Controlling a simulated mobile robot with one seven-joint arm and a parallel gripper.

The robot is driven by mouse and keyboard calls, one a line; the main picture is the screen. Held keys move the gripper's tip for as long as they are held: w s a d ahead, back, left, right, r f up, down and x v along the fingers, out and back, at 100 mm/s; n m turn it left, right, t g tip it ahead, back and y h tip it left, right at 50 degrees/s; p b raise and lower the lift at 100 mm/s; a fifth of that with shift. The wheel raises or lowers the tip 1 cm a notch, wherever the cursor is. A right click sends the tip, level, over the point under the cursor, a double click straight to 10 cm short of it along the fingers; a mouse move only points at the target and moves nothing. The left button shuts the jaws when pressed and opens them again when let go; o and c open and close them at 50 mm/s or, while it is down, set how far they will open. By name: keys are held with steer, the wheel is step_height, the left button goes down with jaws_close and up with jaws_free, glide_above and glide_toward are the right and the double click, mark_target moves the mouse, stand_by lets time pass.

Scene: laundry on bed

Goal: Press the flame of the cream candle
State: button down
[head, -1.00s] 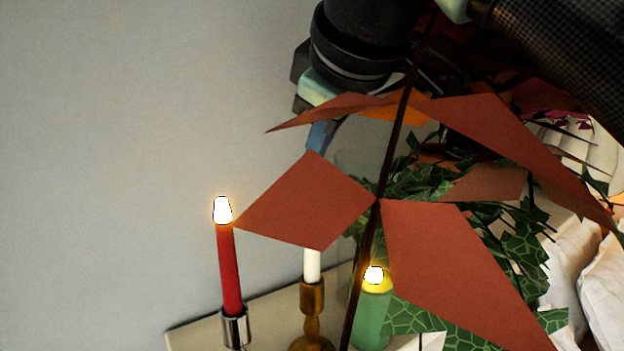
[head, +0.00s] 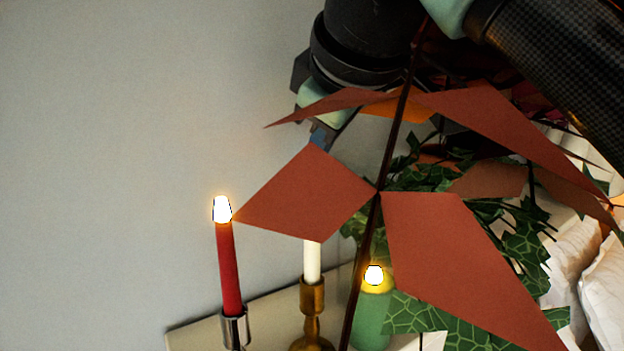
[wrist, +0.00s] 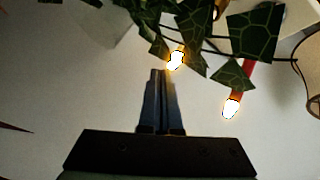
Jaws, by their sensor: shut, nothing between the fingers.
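The cream candle (head: 312,262) stands upright in a brass holder (head: 312,296) in the head view. Its top and flame are hidden behind a red leaf there. My gripper (wrist: 158,72) is shut and empty in the wrist view. A lit flame (wrist: 176,60), apparently the cream candle's, shows just right of and beyond the fingertips, partly framed by leaves. I cannot tell whether they touch. In the head view my gripper's fingers (head: 322,137) point down above the cream candle, their tips hidden by the red leaf.
A lit red candle (head: 229,268) stands to the left, its flame (wrist: 231,107) right of my fingers in the wrist view. A lit green candle (head: 372,318) stands right of the cream one. Red leaves (head: 305,195) and green leaves (wrist: 252,35) crowd the area.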

steer(key=shift+f, duration=0.45)
stand_by(0.3)
stand_by(0.3)
steer(key=shift+r+p, duration=0.65)
steer(key=shift+r, duration=0.25)
step_height(320, 180, up, 5)
steer(key=p, duration=0.4)
steer(key=shift+p, duration=0.35)
